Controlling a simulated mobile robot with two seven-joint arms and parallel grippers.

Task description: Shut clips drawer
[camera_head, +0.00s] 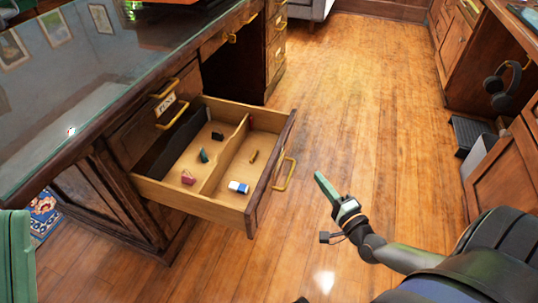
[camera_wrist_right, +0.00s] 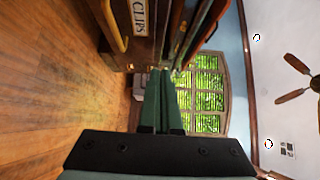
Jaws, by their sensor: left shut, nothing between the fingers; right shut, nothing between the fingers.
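The open drawer (camera_head: 222,205) juts out from the desk's near side in the head view. Small items lie in its divided tray, and its front carries a brass handle (camera_head: 285,173). In the right wrist view, a CLIPS label (camera_wrist_right: 140,18) shows on a wooden drawer front beside a brass handle (camera_wrist_right: 116,25). My right gripper (camera_head: 325,185) is shut and empty, to the right of the open drawer's front and apart from it. Its green fingers also show in the right wrist view (camera_wrist_right: 161,98).
The glass-topped desk (camera_head: 70,85) stands at the left, with a closed, labelled drawer (camera_head: 150,120) above the open one. Another wooden unit (camera_head: 510,170) with headphones (camera_head: 503,85) stands at the right. The wood floor (camera_head: 360,90) between them is clear.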

